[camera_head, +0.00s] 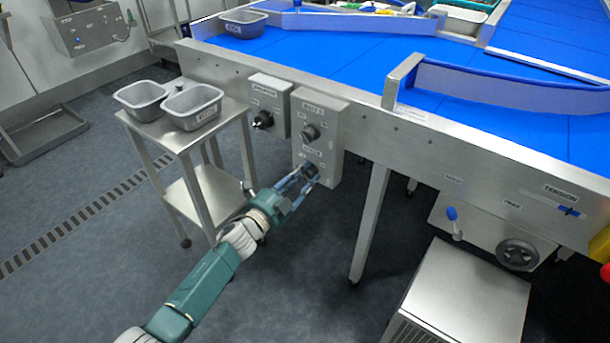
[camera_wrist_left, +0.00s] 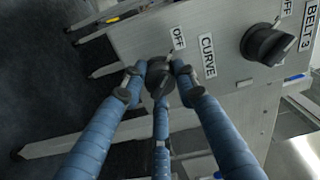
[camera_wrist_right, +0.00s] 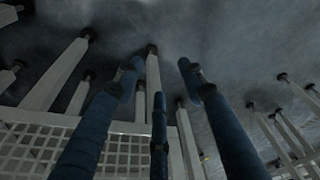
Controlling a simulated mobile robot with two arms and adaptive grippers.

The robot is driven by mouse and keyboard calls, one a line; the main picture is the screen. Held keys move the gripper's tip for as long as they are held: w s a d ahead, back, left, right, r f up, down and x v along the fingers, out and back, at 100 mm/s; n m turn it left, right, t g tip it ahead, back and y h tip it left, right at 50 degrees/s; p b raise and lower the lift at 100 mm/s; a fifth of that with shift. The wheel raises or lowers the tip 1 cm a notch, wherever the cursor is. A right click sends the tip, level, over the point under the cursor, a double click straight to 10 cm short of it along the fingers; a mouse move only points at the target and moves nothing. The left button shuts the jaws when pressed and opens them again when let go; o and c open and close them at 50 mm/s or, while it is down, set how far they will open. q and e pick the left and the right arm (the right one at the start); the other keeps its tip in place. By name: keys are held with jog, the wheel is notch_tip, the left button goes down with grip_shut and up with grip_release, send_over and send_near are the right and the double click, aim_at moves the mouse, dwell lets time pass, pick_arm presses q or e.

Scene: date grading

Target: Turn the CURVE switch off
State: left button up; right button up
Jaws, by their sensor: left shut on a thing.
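The CURVE switch (camera_wrist_left: 160,80) is a black rotary knob on a grey box (camera_head: 325,120) fixed to the conveyor's side. Its CURVE label (camera_wrist_left: 208,56) and OFF label (camera_wrist_left: 178,38) are readable in the left wrist view. My left gripper (camera_head: 309,173) has its blue fingers closed around this knob, which they partly hide. I cannot tell for certain which way the knob points. The BELT 3 knob (camera_wrist_left: 268,44) sits beside it on the same box, untouched. My right gripper (camera_wrist_right: 160,75) is open and empty over the floor, in its own wrist view only.
Another switch box (camera_head: 269,105) with a black knob is mounted to the left. A steel stand (camera_head: 152,128) with two grey bins stands left of it. The blue conveyor belt (camera_head: 340,50) runs above. A table leg (camera_head: 370,225) and a metal cabinet (camera_head: 465,300) are to the right.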

pick_arm(q)
jog(key=shift+w+a+r, duration=0.15)
jog(key=shift+w+a, duration=0.05)
jog(key=shift+a, duration=0.1)
jog(key=o, duration=1.1)
jog(key=shift+o, duration=0.2)
jog(key=shift+s, duration=0.15)
jog(key=v, duration=1.1)
jog(key=shift+s+a, duration=0.25)
jog(key=shift+s, duration=0.05)
